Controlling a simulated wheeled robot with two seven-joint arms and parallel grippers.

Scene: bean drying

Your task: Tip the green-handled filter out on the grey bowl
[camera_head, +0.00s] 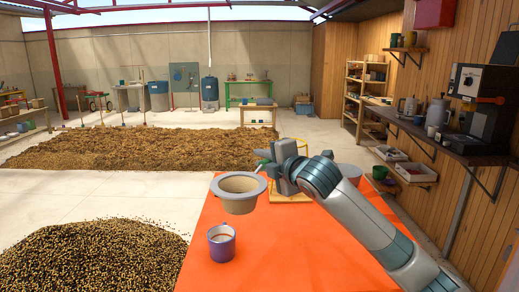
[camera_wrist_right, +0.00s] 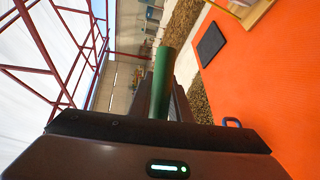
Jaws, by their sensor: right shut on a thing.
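My right gripper (camera_head: 277,168) is shut on the green handle (camera_wrist_right: 162,82) of the filter. The filter (camera_head: 239,206) has a wide grey rim and a tan inside. It hangs left of the gripper, above the orange table, mouth up and roughly level. I cannot tell what is in it. A grey, round vessel (camera_head: 348,171), likely the grey bowl, stands on the table behind my right forearm and is partly hidden. It is to the right of the gripper, apart from the filter. My left gripper is not in view.
A purple mug (camera_head: 222,247) stands on the orange table (camera_head: 285,262) below the filter. A yellow-framed wooden stand (camera_head: 301,147) is behind my gripper. A flat black thing (camera_wrist_right: 211,44) lies on the table. A shelf with machines (camera_head: 455,142) is at the right wall.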

